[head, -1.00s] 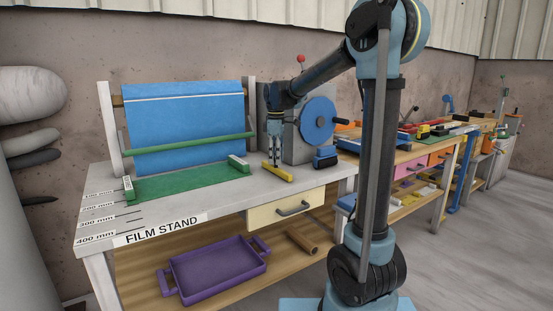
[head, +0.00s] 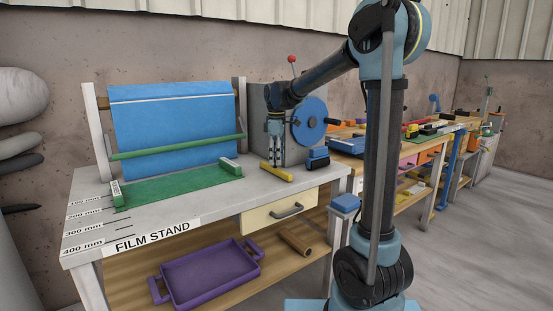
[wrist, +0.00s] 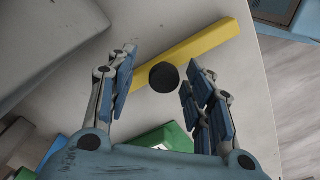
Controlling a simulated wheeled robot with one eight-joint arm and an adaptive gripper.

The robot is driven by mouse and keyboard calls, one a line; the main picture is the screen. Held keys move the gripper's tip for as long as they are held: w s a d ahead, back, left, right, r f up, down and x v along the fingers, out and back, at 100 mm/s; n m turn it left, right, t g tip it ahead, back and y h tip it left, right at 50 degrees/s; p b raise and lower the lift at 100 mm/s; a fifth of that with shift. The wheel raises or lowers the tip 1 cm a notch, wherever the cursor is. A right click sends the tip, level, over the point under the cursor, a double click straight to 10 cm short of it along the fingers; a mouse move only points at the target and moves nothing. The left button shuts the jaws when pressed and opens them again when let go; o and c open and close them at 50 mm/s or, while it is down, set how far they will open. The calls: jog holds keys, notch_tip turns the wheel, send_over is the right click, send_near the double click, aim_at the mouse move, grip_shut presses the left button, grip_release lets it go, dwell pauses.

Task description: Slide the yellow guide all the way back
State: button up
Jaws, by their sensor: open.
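The yellow guide (head: 277,174) is a short bar lying on the grey slab, between the green-ended film stand and a blue block. It also runs diagonally in the wrist view (wrist: 205,42), partly covered by the left finger. A round black knob (wrist: 164,77) shows at the bar's near edge; I cannot tell whether it is fixed to the bar. My gripper (head: 275,164) points down at the guide. In the wrist view my open fingers (wrist: 162,92) stand on either side of the knob, with gaps to both. Contact with the guide cannot be told.
The slab (head: 215,207) carries a blue sheet (head: 170,125) on a frame and a green strip (head: 170,188). A blue block (head: 317,158) and a grey housing with a blue wheel (head: 309,122) stand close right. A drawer (head: 278,213) and purple tray (head: 210,275) are below.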

notch_tip(320, 180, up, 12)
dwell(0.6)
jog(key=shift+f, duration=0.1)
jog(key=s+d+f+m+t, duration=0.1)
jog(key=s+d+f+m, duration=0.3)
jog(key=s+d, duration=0.4)
jog(key=s+d+f+m, duration=0.4)
jog(key=s+d+f, duration=0.1)
jog(key=s+d, duration=0.3)
jog(key=s+d+f+m, duration=0.4)
jog(key=s+f, duration=0.4)
jog(key=f, duration=0.1)
jog(key=s+d+f+m+t, duration=0.1)
jog(key=s+d+f+m, duration=0.3)
jog(key=s+f, duration=0.4)
jog(key=shift+s+f+m, duration=0.3)
jog(key=shift+s+f, duration=0.1)
jog(key=shift+f, duration=0.35)
